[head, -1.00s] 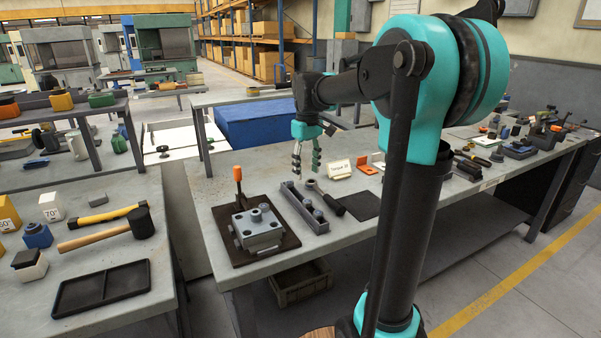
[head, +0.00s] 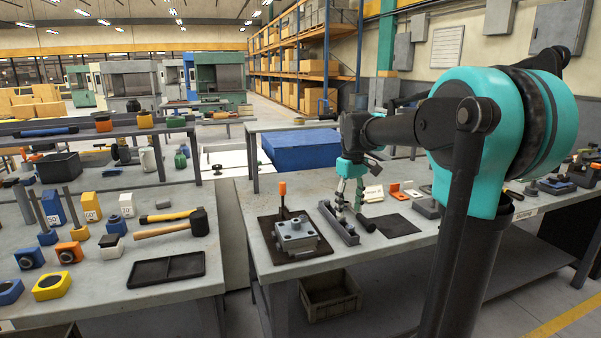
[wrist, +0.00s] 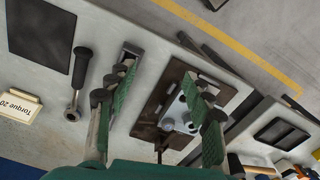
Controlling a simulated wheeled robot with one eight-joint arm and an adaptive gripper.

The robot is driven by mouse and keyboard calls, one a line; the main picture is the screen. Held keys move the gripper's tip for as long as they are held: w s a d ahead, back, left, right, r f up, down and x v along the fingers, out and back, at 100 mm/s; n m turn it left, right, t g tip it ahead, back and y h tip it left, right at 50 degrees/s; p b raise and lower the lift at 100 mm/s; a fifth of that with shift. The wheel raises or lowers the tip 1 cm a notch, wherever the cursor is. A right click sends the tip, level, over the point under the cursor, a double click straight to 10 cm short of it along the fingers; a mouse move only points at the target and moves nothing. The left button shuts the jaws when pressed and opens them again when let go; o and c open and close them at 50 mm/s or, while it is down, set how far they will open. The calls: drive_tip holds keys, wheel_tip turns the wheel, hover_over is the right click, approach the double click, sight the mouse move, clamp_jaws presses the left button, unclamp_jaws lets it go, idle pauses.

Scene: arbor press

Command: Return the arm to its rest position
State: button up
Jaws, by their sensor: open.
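My gripper (head: 349,208) is open and empty, with its fingers pointing down over the right-hand bench. In the head view its fingertips overlap the grey slotted rail (head: 326,212); the exact height above it is hard to tell. The wrist view shows both fingers of my gripper (wrist: 162,85) spread apart, with bench surface and part of the dark base plate (wrist: 152,112) between them. My arm reaches in from the right, bent at the elbow. No object is held.
A steel block (head: 295,236) sits on the dark plate beside an orange-handled lever (head: 282,190). A black-handled tool (head: 364,222), a black mat (head: 391,226) and a Torque 20 sign (head: 373,193) lie right of the rail. The left bench carries a hammer (head: 180,226) and black tray (head: 166,268).

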drive_tip(key=s+d+f+m+t, duration=0.2)
drive_tip(key=s+f+m, duration=0.1)
drive_tip(key=s+f, duration=0.8)
drive_tip(key=s+d+f+m+t, duration=0.2)
drive_tip(key=s+f+m, duration=0.1)
drive_tip(key=s+f, duration=0.7)
drive_tip(key=shift+s+d+f, duration=0.15)
drive_tip(key=shift+s+f, duration=0.2)
drive_tip(key=shift+s, duration=0.25)
